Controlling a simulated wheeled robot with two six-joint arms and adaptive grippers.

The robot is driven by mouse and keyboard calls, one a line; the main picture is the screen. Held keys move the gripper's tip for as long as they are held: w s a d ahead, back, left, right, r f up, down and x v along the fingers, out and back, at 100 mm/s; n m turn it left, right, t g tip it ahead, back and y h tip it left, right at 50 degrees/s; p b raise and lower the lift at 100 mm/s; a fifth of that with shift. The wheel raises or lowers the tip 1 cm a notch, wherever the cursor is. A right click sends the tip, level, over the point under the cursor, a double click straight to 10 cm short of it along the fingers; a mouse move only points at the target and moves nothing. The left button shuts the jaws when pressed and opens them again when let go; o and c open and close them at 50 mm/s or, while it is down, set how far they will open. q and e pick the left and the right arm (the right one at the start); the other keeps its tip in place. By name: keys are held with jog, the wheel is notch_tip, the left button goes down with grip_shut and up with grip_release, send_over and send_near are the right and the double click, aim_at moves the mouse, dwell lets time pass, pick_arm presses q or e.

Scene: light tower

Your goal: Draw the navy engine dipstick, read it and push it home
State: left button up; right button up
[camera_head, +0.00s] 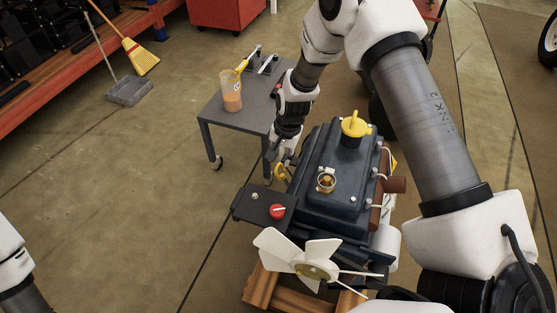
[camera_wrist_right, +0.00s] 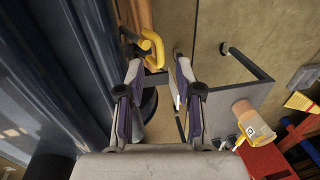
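The navy engine (camera_head: 318,208) stands on a wooden frame; its side fills the left of the right wrist view (camera_wrist_right: 45,75). The dipstick's yellow loop handle (camera_head: 279,171) shows at the engine's left side; it also shows in the right wrist view (camera_wrist_right: 157,45). The rest of the dipstick is hidden. My right gripper (camera_head: 283,158) is beside the loop, pointing down. In the right wrist view, its two fingers (camera_wrist_right: 159,72) are apart with nothing between the pads; the loop lies just beyond the tips, nearer the left finger. My left gripper is out of view; only part of its arm shows.
A grey cart (camera_head: 222,117) left of the engine carries a cup (camera_head: 231,97) of brownish contents. The engine has a yellow cap (camera_head: 355,125), a brass filler opening (camera_head: 326,182), a red knob (camera_head: 277,211) and a white fan (camera_head: 300,256).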

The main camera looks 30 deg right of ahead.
aim_at(278, 166)
jog(key=f, duration=0.3)
jog(key=shift+w+f, duration=0.2)
jog(key=shift+w, duration=0.15)
jog(key=shift+a+r, duration=0.1)
grip_shut()
jog(key=w+a+r+p, duration=0.1)
jog(key=r+p, duration=0.3)
jog(key=r, duration=0.1)
jog(key=w+a+r+p, duration=0.2)
jog(key=r+p, duration=0.2)
jog(key=r, duration=0.1)
jog(key=shift+w+a+r, duration=0.2)
jog(key=shift+w+r, duration=0.1)
jog(key=shift+r, duration=0.1)
